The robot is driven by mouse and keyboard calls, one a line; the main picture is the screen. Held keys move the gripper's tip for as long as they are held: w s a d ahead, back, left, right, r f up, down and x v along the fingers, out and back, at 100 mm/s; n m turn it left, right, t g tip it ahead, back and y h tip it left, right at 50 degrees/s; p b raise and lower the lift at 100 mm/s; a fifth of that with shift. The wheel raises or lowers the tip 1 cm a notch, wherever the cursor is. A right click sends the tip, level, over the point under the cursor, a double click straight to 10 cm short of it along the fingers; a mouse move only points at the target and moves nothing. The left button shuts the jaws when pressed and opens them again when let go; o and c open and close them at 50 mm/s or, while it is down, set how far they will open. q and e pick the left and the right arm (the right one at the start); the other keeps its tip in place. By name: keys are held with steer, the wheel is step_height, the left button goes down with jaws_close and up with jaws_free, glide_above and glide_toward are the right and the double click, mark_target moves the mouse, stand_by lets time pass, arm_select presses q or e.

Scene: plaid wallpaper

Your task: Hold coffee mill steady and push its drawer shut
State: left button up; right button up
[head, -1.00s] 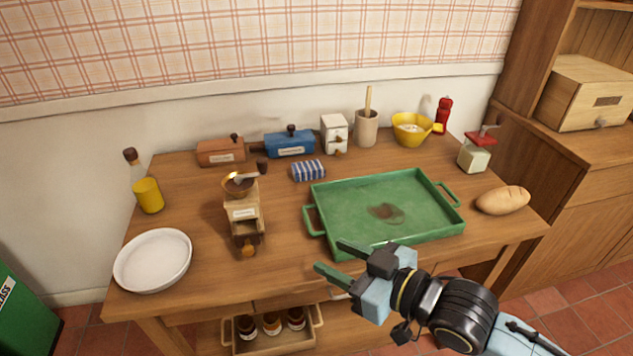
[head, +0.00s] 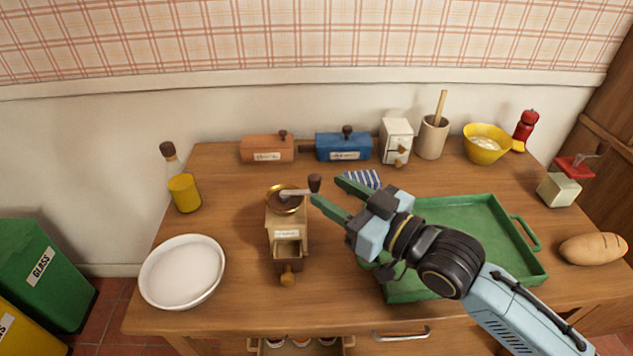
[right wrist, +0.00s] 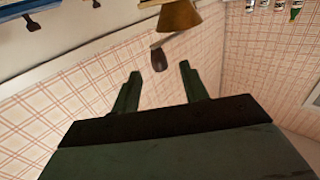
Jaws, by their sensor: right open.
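The wooden coffee mill (head: 286,228) stands upright on the table, with a brass hopper and a crank ending in a dark knob (head: 315,184). Its small drawer (head: 288,263) sticks out at the front, with an orange-brown knob (head: 287,280). My right gripper (head: 329,189) is open and empty, its green fingers just right of the crank knob. In the right wrist view, the brass hopper (right wrist: 179,16) and the crank knob (right wrist: 158,60) show beyond and between the open fingers (right wrist: 160,72); contact cannot be told. My left gripper is not in view.
A white plate (head: 182,272) lies left of the mill. A green tray (head: 465,215) lies to the right, partly behind my right arm. A striped cloth block (head: 362,179), blue box (head: 343,147) and terracotta box (head: 267,149) are behind. An oil bottle (head: 184,190) stands back left.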

mark_target(319, 184)
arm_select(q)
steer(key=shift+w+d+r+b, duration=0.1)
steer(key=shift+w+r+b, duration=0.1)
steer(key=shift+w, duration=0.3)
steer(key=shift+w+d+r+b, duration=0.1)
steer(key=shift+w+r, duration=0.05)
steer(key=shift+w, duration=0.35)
arm_select(e)
steer(key=shift+x, duration=2.6)
jaws_close()
